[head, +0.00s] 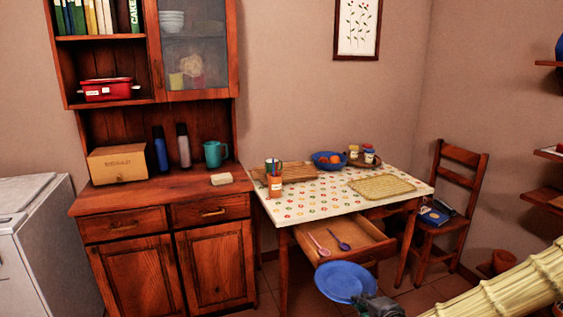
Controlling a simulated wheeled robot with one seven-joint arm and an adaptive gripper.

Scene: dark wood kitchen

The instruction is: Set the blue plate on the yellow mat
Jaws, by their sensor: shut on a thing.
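The blue plate (343,281) is in the lower middle of the head view, in front of the table's open drawer. My gripper (371,301) is shut on the plate's lower right rim and holds it off the floor. Its fingertips are partly hidden, and the bottom of the picture cuts the gripper off. The yellow mat (381,186) lies flat on the right part of the table and is bare. The plate and gripper appear lower than the mat and apart from it.
The open drawer (345,246) juts out below the tabletop (318,197) and holds two spoons. A blue bowl (328,160), jars (368,153), a cutting board (290,173) and a utensil holder (274,187) stand on the table. A chair (447,205) is at right.

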